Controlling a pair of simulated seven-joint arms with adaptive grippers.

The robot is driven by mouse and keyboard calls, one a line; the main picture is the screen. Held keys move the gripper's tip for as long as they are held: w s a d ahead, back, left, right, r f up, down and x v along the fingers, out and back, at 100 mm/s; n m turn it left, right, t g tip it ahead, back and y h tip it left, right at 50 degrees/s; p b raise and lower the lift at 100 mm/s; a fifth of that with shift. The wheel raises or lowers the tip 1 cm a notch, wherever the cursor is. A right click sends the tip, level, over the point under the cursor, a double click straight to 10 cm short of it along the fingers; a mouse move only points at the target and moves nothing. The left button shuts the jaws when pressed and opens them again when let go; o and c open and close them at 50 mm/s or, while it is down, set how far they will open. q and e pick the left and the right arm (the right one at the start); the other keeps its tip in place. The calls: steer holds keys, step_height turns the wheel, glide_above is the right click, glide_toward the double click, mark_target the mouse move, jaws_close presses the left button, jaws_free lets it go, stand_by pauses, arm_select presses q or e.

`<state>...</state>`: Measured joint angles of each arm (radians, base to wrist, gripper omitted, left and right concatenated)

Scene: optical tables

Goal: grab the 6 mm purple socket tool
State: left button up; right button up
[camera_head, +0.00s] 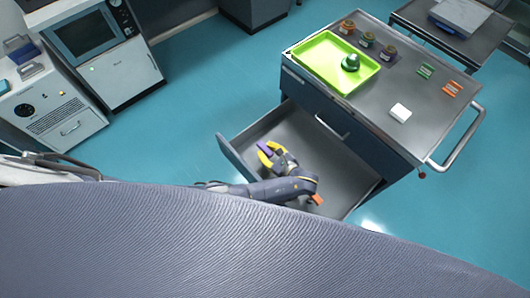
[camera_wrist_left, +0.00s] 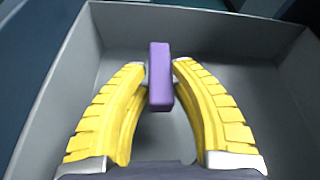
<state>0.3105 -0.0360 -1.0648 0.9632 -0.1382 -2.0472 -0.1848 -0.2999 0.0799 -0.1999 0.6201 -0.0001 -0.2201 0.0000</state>
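The purple socket tool (camera_head: 263,148) is a small block at the left end of the open drawer (camera_head: 335,165). In the left wrist view the purple tool (camera_wrist_left: 160,76) stands between the yellow fingertips of my left gripper (camera_wrist_left: 159,68). Any size marking on the tool cannot be read. My right gripper is not in view.
The drawer's grey walls (camera_wrist_left: 62,85) rise around the gripper. An orange piece (camera_head: 317,199) shows beside my arm.

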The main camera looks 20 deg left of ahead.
arm_select(q)
jaws_close()
steer(key=shift+r, duration=0.1)
stand_by(0.4)
